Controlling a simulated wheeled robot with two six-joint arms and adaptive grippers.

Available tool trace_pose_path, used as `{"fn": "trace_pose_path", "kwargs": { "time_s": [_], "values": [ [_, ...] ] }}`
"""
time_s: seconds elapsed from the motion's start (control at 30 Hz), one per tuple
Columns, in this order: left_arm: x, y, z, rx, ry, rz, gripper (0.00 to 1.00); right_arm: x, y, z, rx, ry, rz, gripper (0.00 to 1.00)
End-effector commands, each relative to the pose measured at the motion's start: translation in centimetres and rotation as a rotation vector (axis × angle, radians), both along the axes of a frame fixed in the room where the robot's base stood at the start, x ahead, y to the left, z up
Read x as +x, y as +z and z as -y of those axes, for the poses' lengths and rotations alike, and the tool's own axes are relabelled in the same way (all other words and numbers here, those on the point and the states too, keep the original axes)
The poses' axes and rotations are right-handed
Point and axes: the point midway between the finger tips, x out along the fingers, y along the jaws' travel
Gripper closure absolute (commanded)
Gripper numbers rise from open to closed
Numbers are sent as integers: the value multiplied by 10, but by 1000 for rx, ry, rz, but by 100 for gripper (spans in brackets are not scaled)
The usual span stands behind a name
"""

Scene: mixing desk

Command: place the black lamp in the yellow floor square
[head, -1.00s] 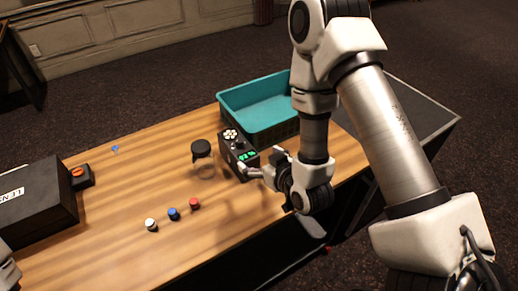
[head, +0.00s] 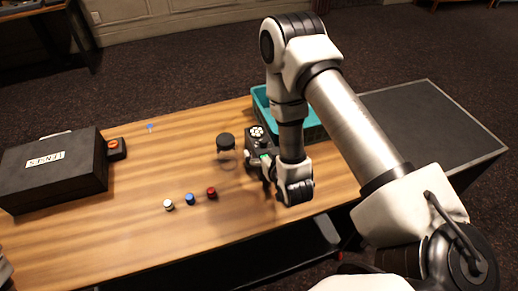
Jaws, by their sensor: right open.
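I see no black lamp and no yellow floor square in the head view. My right gripper (head: 267,172) is at the front of the black control box (head: 256,145), low over the wooden table (head: 120,220). It is open, small in the picture and partly hidden by my wrist. I cannot tell whether it touches the box. My left gripper is not in view.
A teal crate (head: 262,103) stands behind my right arm. A clear jar with a black lid (head: 226,141) is left of the control box. White (head: 168,204), blue (head: 190,199) and red (head: 212,193) caps lie in front. A black case (head: 50,180) is left.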

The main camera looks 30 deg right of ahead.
Motion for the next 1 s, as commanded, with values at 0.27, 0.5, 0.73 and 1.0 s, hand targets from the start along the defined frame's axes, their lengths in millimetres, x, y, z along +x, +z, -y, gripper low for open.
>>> {"fn": "trace_pose_path", "kwargs": {
  "time_s": [0.27,0.5,0.73,1.0],
  "values": [
    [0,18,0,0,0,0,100,34,-16,13,-1,0,1,0],
    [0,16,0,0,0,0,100,34,-17,13,0,0,0,21],
    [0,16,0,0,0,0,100,34,-17,13,0,0,0,99],
    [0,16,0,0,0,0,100,34,-15,13,-1,0,3,99]
  ]
}}
